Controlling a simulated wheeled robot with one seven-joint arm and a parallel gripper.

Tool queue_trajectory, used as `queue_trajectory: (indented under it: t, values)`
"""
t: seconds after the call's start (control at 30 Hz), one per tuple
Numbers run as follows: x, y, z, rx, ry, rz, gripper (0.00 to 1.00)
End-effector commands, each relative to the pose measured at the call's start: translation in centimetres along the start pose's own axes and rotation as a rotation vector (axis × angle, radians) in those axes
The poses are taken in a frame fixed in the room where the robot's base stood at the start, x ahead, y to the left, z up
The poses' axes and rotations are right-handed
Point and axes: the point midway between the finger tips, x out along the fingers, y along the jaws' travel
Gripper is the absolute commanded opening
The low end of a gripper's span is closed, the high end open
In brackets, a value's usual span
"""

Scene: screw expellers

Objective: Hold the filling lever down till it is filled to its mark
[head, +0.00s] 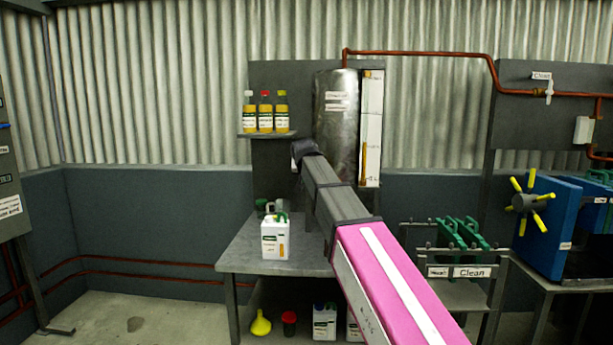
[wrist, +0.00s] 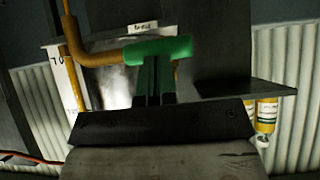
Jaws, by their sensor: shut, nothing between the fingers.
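The green filling lever (wrist: 158,48) is on a brass-coloured pipe (wrist: 98,54) in the wrist view. My gripper (wrist: 153,85) is shut with nothing held; its dark fingers are at the lever, but contact is unclear. The lever and fingers are hidden behind my arm in the head view. The metal tank (head: 336,125) stands against a dark panel, with a white sight gauge (head: 371,110) beside it. An amber column shows in the gauge's lower part. A white can (head: 275,240) with a green top stands upright on the bench. Its fill level and mark are too small to read.
The bench (head: 242,254) has bare room left of the can. Bottles (head: 265,113) stand on a small shelf (head: 266,136). A rack (head: 458,272) and a blue press (head: 545,230) stand right. A yellow funnel (head: 260,324) and more cans are below the bench.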

Motion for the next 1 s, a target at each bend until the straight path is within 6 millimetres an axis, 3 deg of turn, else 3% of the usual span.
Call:
queue_trajectory:
  t: [0.83, 1.0]
  values:
    - [0.2, 0.0, -0.2, 0.000, 0.000, 0.001, 0.00]
    - [-0.3, 0.2, -1.2, 0.001, 0.002, 0.001, 0.00]
